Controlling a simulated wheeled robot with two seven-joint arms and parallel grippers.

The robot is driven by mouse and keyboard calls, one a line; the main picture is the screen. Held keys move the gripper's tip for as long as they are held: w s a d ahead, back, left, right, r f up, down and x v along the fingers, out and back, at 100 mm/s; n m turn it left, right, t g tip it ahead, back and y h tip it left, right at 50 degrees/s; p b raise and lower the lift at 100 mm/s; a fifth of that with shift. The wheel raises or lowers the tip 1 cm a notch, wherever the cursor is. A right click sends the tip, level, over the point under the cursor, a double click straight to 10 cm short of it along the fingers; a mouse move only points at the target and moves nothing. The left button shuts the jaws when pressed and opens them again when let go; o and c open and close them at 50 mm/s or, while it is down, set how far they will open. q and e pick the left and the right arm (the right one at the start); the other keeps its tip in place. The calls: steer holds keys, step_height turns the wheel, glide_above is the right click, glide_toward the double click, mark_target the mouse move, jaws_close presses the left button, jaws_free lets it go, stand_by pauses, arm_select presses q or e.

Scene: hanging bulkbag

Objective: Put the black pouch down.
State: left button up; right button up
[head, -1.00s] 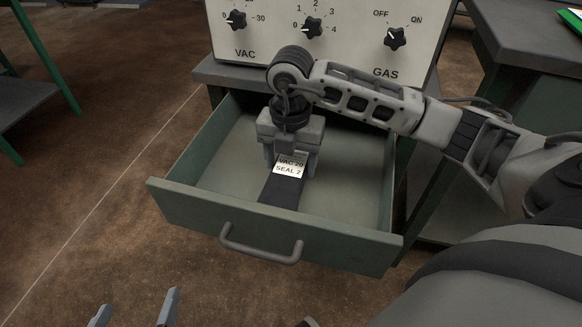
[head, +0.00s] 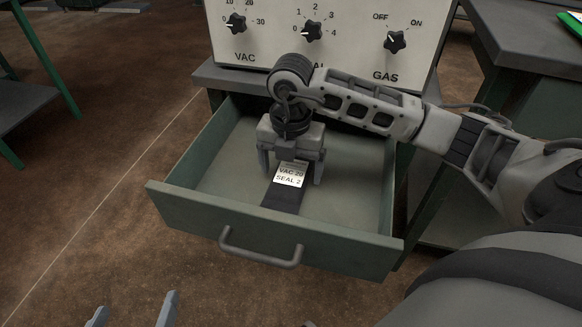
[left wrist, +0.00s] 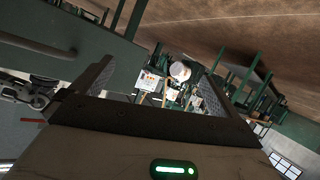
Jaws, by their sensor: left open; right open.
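The black pouch (head: 284,196) lies in the open green drawer (head: 205,210), with a white label reading "VAC 20 SEAL 2" facing up. My right gripper (head: 291,176) is over the pouch's far end, pointing down. Its fingers are spread to either side of the pouch, with gaps between them and it. The far end of the pouch is hidden under the gripper. My left gripper (head: 132,310) is open and empty at the bottom edge of the head view, in front of the drawer. Its fingers also show in the left wrist view (left wrist: 155,90).
A panel (head: 280,40) with VAC and GAS dials stands behind the drawer. The drawer front has a handle (head: 261,255). A dark-topped bench (head: 530,40) stands at right and a green-framed table (head: 25,100) at left. Drawer floor beside the pouch is clear.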

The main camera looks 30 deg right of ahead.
mark_target(291, 173)
arm_select(q)
steer(key=f+g+p, duration=0.1)
steer(key=a+f+y+p, duration=0.1)
steer(key=shift+f+g+p, duration=0.3)
steer(key=shift+g+p, duration=0.1)
arm_select(e)
step_height(291, 173, up, 11)
steer(key=shift+r, duration=0.15)
